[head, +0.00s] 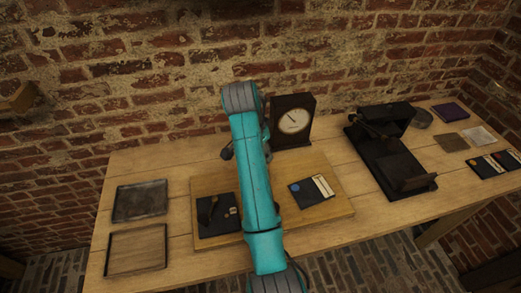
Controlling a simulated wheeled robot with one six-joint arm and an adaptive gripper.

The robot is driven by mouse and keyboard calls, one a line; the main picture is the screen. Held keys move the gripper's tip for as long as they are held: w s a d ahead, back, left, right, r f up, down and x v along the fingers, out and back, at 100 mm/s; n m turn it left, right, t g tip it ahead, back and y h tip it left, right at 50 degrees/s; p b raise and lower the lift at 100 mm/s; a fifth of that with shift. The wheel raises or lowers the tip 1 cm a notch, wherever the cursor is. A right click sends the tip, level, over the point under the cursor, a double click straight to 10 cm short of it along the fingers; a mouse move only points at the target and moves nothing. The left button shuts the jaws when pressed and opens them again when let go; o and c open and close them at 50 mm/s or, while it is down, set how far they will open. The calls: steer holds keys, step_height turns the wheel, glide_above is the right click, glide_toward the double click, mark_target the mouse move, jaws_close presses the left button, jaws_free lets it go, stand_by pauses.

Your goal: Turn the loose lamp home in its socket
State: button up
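I cannot make out the loose lamp or its socket in the head view; they may be hidden behind my arm or too small to tell. My teal arm crosses the middle of the bench. A wooden board (335,206) lies under the arm. It bears a black plate with an upright dark lever (213,211) on the left and a dark card with a blue dot (311,191) on the right.
A dark-cased dial instrument (293,121) stands at the back. A tall black apparatus (390,150) is to its right. Two shallow trays, one dark (141,201) and one wooden (137,249), lie at left. Flat cards (494,163) lie at far right. A brick wall closes the back.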

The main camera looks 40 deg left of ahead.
steer(key=o, duration=1.4)
steer(key=shift+c, duration=0.2)
